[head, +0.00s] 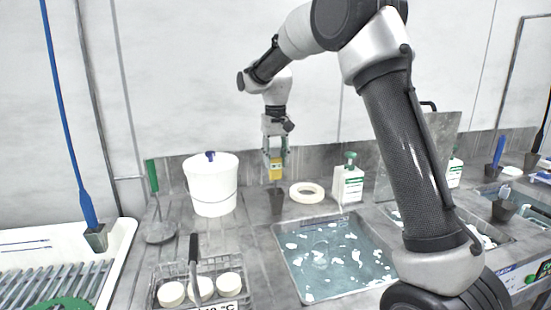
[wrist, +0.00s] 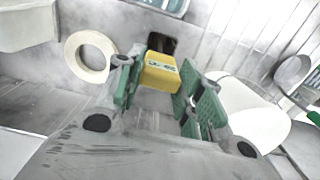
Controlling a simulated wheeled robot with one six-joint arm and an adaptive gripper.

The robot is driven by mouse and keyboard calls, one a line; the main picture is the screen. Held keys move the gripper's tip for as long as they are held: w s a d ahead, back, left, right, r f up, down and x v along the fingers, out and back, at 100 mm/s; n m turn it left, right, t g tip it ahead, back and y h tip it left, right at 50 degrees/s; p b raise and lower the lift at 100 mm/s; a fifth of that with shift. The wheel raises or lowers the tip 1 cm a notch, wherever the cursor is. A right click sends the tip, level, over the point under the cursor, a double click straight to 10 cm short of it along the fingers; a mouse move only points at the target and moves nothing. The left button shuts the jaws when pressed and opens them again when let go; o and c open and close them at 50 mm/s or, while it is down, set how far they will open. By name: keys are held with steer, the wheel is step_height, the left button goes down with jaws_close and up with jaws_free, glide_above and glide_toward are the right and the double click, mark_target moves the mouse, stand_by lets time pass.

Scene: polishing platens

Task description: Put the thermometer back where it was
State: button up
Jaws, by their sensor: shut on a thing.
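The thermometer (head: 276,171) has a yellow body and hangs upright in my gripper (head: 275,156). In the wrist view the yellow body (wrist: 160,73) sits between the green finger pads, and the gripper is shut on it. A dark grey cup-like holder (head: 277,203) stands on the counter straight below the thermometer in the head view. In the wrist view its dark opening (wrist: 163,43) shows just past the yellow body. The probe is not clearly visible, so I cannot tell whether its tip is inside the holder.
A white lidded bucket (head: 212,190) stands left of the holder, and a white ring (head: 307,192) lies to its right. A white bottle with a green top (head: 349,184) stands further right. A water-filled basin (head: 335,262) and a wire basket with white pucks (head: 200,290) lie nearer.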

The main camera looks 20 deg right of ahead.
steer(key=o, duration=0.9)
step_height(320, 180, up, 11)
steer(key=s+d+r+t, duration=0.1)
steer(key=s+d+r, duration=0.35)
steer(key=s, duration=0.25)
steer(key=s+d+t, duration=0.1)
steer(key=s+d, duration=0.5)
steer(key=s, duration=0.7)
steer(key=s+d+f, duration=0.1)
steer(key=s+f, duration=0.2)
steer(key=s, duration=0.2)
steer(key=s+d+f+t, duration=0.1)
steer(key=s+d+f, duration=0.1)
steer(key=s, duration=0.4)
steer(key=s+d+f+t, duration=0.1)
steer(key=s+f, duration=0.4)
steer(key=s, duration=0.1)
steer(key=shift+d, duration=0.2)
